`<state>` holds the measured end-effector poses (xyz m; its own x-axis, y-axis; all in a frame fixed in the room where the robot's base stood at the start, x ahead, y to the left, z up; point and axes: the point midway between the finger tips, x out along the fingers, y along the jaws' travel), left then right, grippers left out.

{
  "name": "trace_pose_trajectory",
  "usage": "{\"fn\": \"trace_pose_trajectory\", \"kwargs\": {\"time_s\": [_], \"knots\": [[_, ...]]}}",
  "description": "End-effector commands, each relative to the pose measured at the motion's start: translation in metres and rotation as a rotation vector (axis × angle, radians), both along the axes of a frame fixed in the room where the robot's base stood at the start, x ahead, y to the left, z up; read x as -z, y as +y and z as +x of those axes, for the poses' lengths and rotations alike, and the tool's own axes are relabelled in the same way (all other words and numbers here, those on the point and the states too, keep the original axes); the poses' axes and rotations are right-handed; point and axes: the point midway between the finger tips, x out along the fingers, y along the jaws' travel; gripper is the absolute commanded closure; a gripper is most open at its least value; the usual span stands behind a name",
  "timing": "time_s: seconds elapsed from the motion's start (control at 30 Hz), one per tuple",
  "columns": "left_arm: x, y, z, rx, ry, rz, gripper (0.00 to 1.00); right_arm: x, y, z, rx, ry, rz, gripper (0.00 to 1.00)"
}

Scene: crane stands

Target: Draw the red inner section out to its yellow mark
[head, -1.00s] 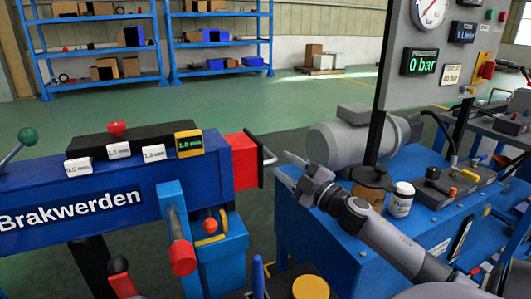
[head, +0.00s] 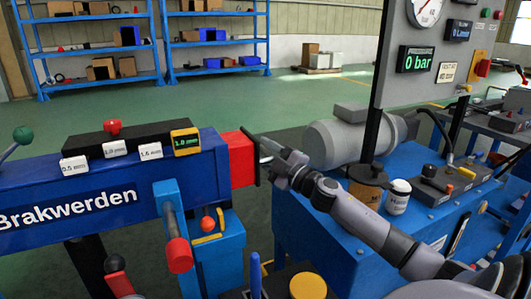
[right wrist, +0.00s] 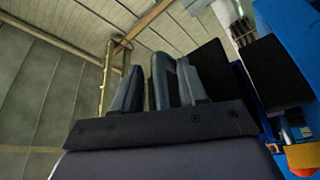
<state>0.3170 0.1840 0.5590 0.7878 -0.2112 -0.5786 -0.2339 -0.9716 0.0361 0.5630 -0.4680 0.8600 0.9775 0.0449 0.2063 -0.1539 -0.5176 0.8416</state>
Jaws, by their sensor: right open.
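The red inner section (head: 239,160) projects a short way from the right end of the blue beam (head: 120,190) marked "Brakwerden". A dark plate (head: 256,160) closes its outer end. No yellow mark shows on its visible part. My right gripper (head: 269,150) is open, with its fingertips at the end plate, where they cover the pull handle. In the right wrist view, a dark bent bar (right wrist: 161,80) shows between the two fingers (right wrist: 158,88); whether they touch it I cannot tell. My left gripper is not in view.
A gauge panel (head: 430,70) reads "0 bar".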

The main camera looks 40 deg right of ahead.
Motion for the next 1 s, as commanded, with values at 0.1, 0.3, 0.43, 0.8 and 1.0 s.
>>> {"fn": "trace_pose_trajectory", "kwargs": {"time_s": [0.1, 0.3, 0.43, 0.8, 1.0], "knots": [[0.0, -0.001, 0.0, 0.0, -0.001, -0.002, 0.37, 0.0, 0.0, 0.0, 0.0, 0.0, 0.0, 0.71], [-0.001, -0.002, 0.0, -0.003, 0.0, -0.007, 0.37, 0.0, 0.0, 0.0, 0.0, 0.0, 0.0, 1.0], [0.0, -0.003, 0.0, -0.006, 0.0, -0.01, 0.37, 0.0, -0.005, -0.001, 0.001, 0.001, 0.001, 1.0], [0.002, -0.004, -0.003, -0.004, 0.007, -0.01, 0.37, -0.001, -0.033, -0.01, 0.008, -0.001, 0.002, 1.0], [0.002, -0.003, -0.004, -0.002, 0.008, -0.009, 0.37, -0.001, -0.032, -0.01, 0.007, -0.002, 0.001, 0.58]]}}
